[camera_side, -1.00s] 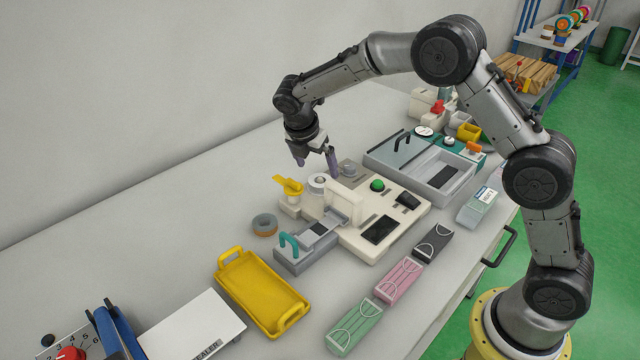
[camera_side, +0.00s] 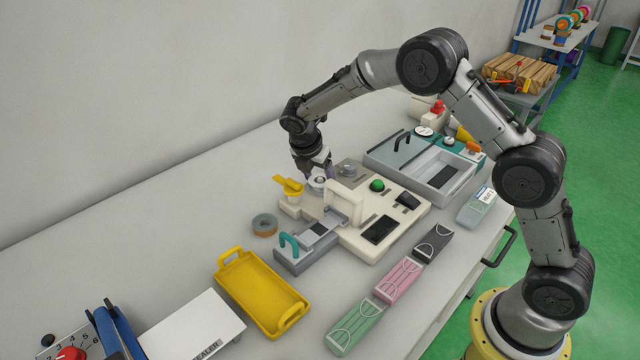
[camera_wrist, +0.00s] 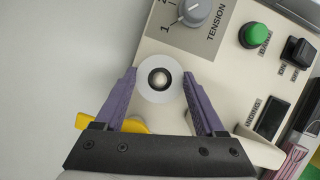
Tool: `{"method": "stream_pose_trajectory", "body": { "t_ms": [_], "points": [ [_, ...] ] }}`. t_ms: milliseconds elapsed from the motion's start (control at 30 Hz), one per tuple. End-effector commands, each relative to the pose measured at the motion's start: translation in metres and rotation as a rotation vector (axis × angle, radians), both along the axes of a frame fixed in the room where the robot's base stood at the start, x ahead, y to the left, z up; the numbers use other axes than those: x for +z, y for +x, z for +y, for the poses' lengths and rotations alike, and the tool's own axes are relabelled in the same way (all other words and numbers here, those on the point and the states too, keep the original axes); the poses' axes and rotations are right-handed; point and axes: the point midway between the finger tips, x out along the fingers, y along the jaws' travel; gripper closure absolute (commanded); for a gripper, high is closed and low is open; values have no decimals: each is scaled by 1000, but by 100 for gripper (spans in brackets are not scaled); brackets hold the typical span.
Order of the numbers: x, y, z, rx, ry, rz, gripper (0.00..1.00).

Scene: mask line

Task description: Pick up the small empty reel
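The small empty reel (camera_wrist: 146,86) is a pale ring with a dark centre hole. A shiny metal spindle tip shows in the hole. In the side view the reel (camera_side: 317,183) stands at the back left corner of the cream machine (camera_side: 370,214). My gripper (camera_wrist: 160,74) points down over it with its purple fingers spread, one on each side of the reel. I cannot tell whether either finger touches it. In the side view my gripper (camera_side: 317,173) is low at the reel and partly hides it.
A yellow part (camera_side: 288,186) stands close to the reel's left. The grey tension knob (camera_wrist: 195,12) and green button (camera_wrist: 254,36) are on the machine. A grey ring (camera_side: 265,224) lies on the table. A yellow tray (camera_side: 236,299) and several coloured packs lie nearer the front.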

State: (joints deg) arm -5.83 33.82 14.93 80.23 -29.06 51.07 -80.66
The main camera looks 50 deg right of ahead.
Motion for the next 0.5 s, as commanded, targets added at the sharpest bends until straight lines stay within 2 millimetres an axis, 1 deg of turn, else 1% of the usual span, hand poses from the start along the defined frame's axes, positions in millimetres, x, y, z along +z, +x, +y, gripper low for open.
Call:
{"method": "stream_pose_trajectory", "body": {
  "t_ms": [33,100,167,367,500],
  "points": [
    [0,0,0,0,0,0,58],
    [0,0,0,0,0,0,70],
    [0,0,0,0,0,0,80],
    [1,0,0,0,0,-1,80],
    [4,0,0,0,1,-2,80]
  ]
}}
